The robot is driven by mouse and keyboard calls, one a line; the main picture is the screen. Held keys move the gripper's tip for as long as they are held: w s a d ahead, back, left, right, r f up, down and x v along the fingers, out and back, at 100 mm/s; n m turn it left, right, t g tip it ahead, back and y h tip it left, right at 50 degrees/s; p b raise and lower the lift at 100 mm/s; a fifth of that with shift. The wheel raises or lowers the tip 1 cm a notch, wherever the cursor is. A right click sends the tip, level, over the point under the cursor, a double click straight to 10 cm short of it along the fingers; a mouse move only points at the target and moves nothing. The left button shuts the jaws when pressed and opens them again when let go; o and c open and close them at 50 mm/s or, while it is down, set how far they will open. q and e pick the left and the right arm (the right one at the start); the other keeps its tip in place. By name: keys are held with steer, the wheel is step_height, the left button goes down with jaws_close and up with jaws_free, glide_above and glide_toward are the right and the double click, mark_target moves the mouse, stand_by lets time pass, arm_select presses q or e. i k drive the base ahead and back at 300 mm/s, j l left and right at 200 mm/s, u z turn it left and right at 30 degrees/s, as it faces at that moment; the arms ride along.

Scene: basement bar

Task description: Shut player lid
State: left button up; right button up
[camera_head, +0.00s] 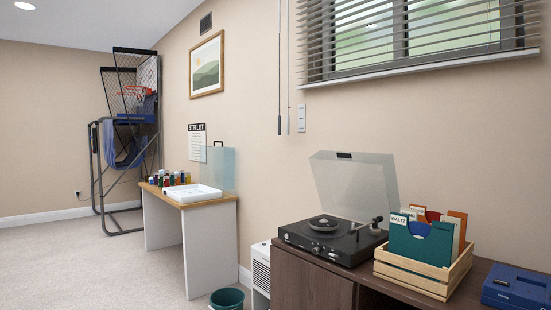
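A black record player (332,239) stands on a dark brown wooden cabinet (312,283) at the lower right of the head view. Its clear grey lid (353,186) is open and tilted up at the back, near the wall. A dark round platter and a tonearm show on its top. Neither of my grippers is in view.
A wooden crate (412,283) with several record sleeves stands close to the player's right side. A blue case (517,288) sits further right. A small table (192,234) with bottles and a white tray, a green bin (227,300) and open carpet (80,265) lie to the left.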

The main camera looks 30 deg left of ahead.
mark_target(346, 156)
steer(key=u, duration=1)
steer(key=i+j+u, duration=0.15)
steer(key=i+u, duration=0.15)
steer(key=u, duration=0.15)
steer(key=i+u, duration=0.3)
steer(key=u, duration=0.2)
